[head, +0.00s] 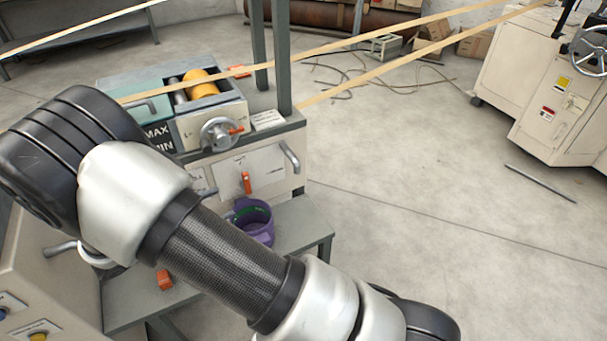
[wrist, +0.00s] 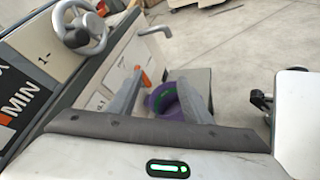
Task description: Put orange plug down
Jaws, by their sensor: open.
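A small orange block (head: 165,279), which may be the orange plug, lies on the grey side table (head: 300,225) left of my arm in the head view. Another orange piece (head: 246,181) sits upright on the machine's front panel; it also shows in the wrist view (wrist: 147,81), seen between the fingers. I cannot tell for sure which is the plug. My gripper (wrist: 160,76) shows only in the wrist view. It is open, with nothing between its fingers, and points toward the panel and the purple pot (wrist: 163,99).
The purple pot (head: 257,222) with something green inside stands on the side table, partly behind my arm. The machine has a handwheel (head: 221,133) and a curved handle (head: 290,157). Tan bands (head: 420,50) cross above. The floor (head: 430,220) at right is mostly clear.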

